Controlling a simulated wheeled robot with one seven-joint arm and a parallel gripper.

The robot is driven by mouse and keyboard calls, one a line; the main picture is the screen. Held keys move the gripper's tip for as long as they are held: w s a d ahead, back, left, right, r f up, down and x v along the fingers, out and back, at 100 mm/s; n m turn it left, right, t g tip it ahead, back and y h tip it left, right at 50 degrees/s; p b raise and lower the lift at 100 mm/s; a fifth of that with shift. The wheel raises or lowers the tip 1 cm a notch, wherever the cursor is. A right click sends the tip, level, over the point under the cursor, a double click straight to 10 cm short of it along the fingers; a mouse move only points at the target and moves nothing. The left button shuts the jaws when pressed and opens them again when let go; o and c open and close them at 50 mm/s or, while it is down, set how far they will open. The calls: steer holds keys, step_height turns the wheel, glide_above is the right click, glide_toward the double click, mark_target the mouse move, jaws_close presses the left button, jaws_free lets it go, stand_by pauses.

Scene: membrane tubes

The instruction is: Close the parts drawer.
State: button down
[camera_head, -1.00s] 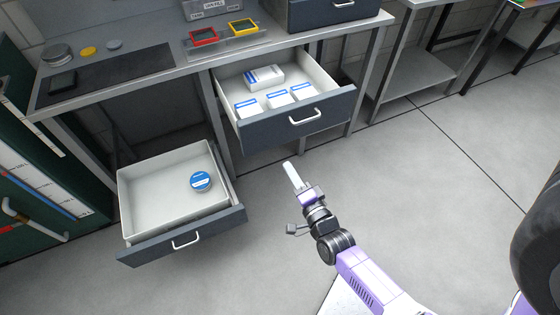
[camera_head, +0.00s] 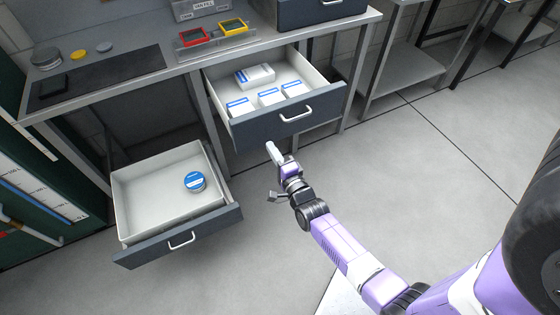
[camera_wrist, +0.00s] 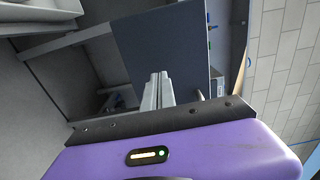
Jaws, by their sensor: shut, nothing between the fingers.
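Two drawers stand open under the workbench. The upper drawer (camera_head: 262,131) has a dark front with a pale handle (camera_head: 296,114) and holds several white-and-blue boxes (camera_head: 268,96). Nothing visible marks which is the parts drawer. My gripper (camera_head: 271,149) is shut and empty, its tips close to the lower edge of the upper drawer's front; contact cannot be told. In the wrist view, my shut fingers (camera_wrist: 159,88) point at a dark panel (camera_wrist: 165,45).
The workbench (camera_head: 196,62) above holds red and yellow trays (camera_head: 233,26), a dark mat (camera_head: 95,78) and small round lids. A closed dark drawer unit (camera_head: 320,12) sits on top. Open floor (camera_head: 430,190) lies to the right. Grey tables stand further back.

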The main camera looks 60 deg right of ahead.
mark_target(263, 135)
steer(key=shift+x, duration=2)
